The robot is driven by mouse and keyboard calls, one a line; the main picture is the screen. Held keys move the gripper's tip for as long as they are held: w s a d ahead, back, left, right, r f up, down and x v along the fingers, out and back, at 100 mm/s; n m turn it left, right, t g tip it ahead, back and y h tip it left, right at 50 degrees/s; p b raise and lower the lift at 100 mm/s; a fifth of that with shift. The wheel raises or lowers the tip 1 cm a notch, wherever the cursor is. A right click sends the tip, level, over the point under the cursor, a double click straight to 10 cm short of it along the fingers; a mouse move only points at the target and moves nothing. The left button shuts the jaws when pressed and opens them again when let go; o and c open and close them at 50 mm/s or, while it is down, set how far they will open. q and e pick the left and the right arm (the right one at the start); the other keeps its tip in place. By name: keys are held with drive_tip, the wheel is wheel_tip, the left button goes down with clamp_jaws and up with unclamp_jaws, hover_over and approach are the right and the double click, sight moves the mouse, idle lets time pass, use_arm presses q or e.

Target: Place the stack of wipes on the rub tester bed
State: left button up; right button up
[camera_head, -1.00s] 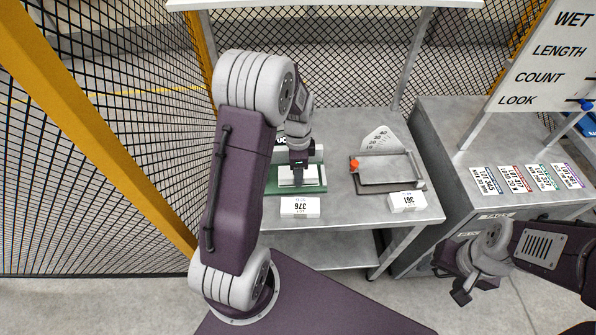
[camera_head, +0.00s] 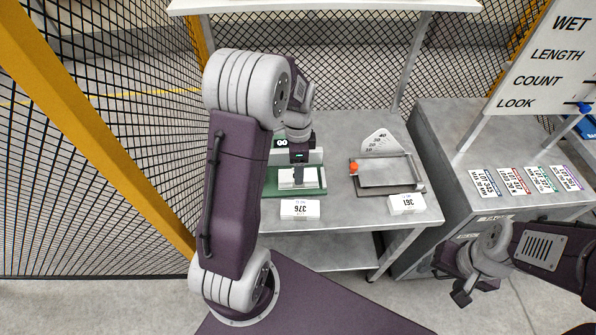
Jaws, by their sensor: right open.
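A green-based device (camera_head: 317,188), apparently the rub tester, stands at the left of the table, with a black display beside my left wrist. A white piece (camera_head: 287,181), perhaps the stack of wipes, shows over its bed. My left gripper (camera_head: 298,180) points down at this white piece, fingers overlapping it in view. I cannot tell whether the fingers grip it or whether it rests on the bed. My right gripper (camera_head: 461,298) is open and empty, low at the right, away from the table.
A white block marked 376 (camera_head: 300,209) sits in front of the green device. A grey tray-like device (camera_head: 384,174) with a fan-shaped scale and red knob stands to its right, behind a block marked 361 (camera_head: 406,204). Several label cards (camera_head: 513,181) lie on the right counter.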

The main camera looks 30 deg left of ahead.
use_arm(q)
wheel_tip(320, 180, up, 8)
drive_tip(key=p, duration=0.1)
drive_tip(key=s+d+f+n, duration=0.3)
drive_tip(key=s+n, duration=0.3)
drive_tip(key=s+d+f+n+t, duration=0.1)
drive_tip(key=s+d+f+n, duration=0.1)
drive_tip(key=s+d+n, duration=0.2)
drive_tip(key=s+n, duration=0.1)
drive_tip(key=s, duration=0.1)
drive_tip(key=shift+s+d+f+n, duration=0.25)
drive_tip(key=shift+s+f+n, duration=0.1)
drive_tip(key=shift+f+n, duration=0.05)
